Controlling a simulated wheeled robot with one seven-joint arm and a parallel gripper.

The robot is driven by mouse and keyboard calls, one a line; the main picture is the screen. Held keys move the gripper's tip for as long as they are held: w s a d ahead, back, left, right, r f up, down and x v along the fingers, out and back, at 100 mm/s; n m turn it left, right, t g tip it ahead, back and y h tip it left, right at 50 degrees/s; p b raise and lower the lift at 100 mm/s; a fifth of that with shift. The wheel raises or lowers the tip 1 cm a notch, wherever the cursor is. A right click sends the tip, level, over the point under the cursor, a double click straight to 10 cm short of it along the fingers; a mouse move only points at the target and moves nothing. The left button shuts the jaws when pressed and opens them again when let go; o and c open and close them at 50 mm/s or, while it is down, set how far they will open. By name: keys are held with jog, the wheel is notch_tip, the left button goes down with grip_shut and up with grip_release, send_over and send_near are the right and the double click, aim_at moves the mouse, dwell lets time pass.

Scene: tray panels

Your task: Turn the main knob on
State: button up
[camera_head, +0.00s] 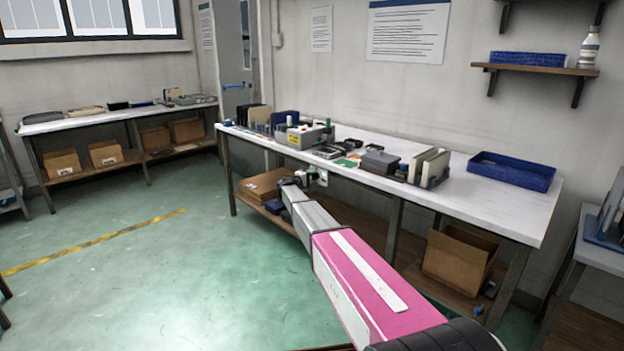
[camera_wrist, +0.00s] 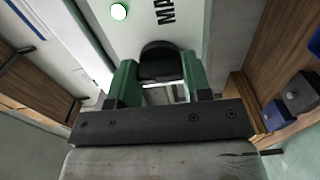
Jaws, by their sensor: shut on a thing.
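The main knob (camera_wrist: 160,62) is a black round knob on a pale grey panel (camera_wrist: 185,22) in the wrist view. Large dark letters starting "MA" are printed on the panel, cut off by the frame. A round lamp (camera_wrist: 119,11) with a green rim glows bright beside them. My gripper (camera_wrist: 160,80) has green fingers, one on each side of the knob, and is shut on it. The knob's pointer and angle cannot be made out. In the head view my gripper (camera_head: 308,179) is at the workbench's front edge, and the knob is hidden.
The white-topped workbench (camera_head: 470,200) carries a grey box (camera_head: 300,137), small parts and a blue tray (camera_head: 512,170). Cardboard boxes (camera_head: 458,255) stand on its lower shelf. The green floor at left is clear.

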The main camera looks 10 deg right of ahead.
jog(key=shift+s, duration=0.1)
jog(key=o, duration=0.9)
jog(key=shift+a, duration=0.1)
jog(key=v, duration=1)
jog(key=shift+s+a, duration=0.2)
jog(key=shift+a, duration=0.05)
